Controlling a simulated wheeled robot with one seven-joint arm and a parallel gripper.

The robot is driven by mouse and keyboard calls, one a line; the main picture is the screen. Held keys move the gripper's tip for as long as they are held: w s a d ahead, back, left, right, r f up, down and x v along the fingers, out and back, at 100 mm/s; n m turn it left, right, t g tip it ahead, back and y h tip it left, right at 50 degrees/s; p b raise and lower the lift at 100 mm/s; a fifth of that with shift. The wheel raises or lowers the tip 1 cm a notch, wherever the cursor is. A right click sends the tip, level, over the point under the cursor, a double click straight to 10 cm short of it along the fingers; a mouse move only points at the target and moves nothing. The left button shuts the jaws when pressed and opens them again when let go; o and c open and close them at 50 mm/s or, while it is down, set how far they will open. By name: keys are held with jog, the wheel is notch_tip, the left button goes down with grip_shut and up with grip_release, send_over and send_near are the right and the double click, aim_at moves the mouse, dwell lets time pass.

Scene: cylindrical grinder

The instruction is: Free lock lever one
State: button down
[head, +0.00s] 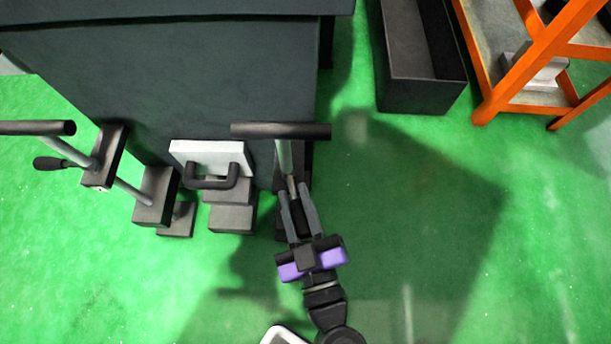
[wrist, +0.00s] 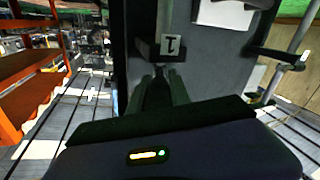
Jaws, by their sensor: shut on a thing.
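Lock lever one is a grey rod (head: 284,157) with a dark crossbar (head: 280,130) on top, at the right front edge of the dark machine in the head view. In the wrist view its rod (wrist: 164,18) rises behind a dark block (wrist: 146,48) that bears a tag with the number 1 (wrist: 172,45). My gripper (head: 294,190) reaches up from below, its fingers closed on the lower end of the lever. In the wrist view the fingers (wrist: 160,82) converge just below the tag. The exact contact is partly hidden by the fingers.
A second lever (head: 65,150) with dark blocks stands at the left. A white panel with a black handle (head: 212,175) sits between them. A dark open bin (head: 425,95) and an orange rack (head: 490,105) are at the upper right. The green floor right of my arm is clear.

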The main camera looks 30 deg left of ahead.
aim_at(305, 238)
dwell(0.5)
jog(key=c, duration=1.2)
grip_release()
jog(key=shift+a, duration=0.1)
jog(key=shift+v, duration=3.95)
jog(key=shift+a, duration=0.1)
